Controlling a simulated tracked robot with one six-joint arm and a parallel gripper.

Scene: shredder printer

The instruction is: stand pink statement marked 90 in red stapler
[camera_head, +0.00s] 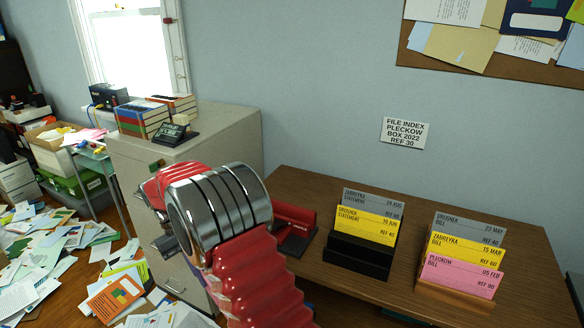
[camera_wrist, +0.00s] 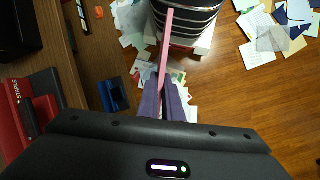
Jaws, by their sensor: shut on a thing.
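My gripper (camera_wrist: 165,100) shows in the wrist view, its two dark fingers shut on a thin pink card (camera_wrist: 166,45). The card is seen edge-on, so its printing cannot be read. The red stapler (camera_head: 297,216) stands on the brown desk in the head view, partly hidden behind my red arm. In the wrist view the red stapler (camera_wrist: 17,125) is at the left edge, to the left of my gripper and apart from the card. My gripper and the held card cannot be made out in the head view.
A black rack (camera_head: 358,262) holds grey and yellow cards. A wooden rack (camera_head: 455,300) holds grey, yellow and pink cards; its pink card (camera_head: 463,276) reads Pleckow bill, ref 90. A grey cabinet (camera_head: 235,135) stands left of the desk (camera_head: 530,258). Papers litter the floor.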

